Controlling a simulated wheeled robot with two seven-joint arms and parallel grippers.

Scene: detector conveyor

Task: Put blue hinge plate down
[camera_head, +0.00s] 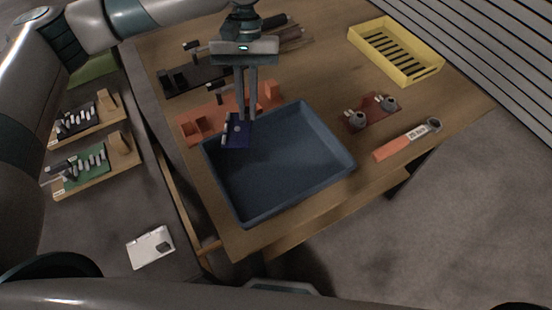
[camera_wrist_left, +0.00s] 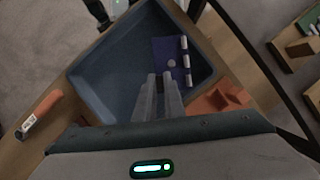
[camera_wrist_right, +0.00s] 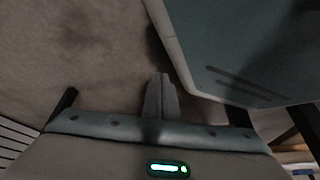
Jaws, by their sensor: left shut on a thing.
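The blue hinge plate (camera_head: 237,132) is a dark blue flat piece with pale hinge barrels along one edge. My left gripper (camera_head: 248,117) is shut on it at the upper left corner of the blue tray (camera_head: 336,179). In the left wrist view the hinge plate (camera_wrist_left: 166,47) extends beyond the fingertips (camera_wrist_left: 160,77), over the tray's inside. I cannot tell whether it touches the tray. My right gripper (camera_wrist_right: 159,82) shows only in its own wrist view, shut and empty, away from the table top.
An orange fixture (camera_head: 192,126) stands beside the tray's upper left side. A dark fixture (camera_head: 175,81) lies behind it. A yellow slotted crate (camera_head: 432,75), a brown plate with round parts (camera_head: 369,113) and an orange-handled tool (camera_head: 396,147) lie right. The tray's floor looks clear.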

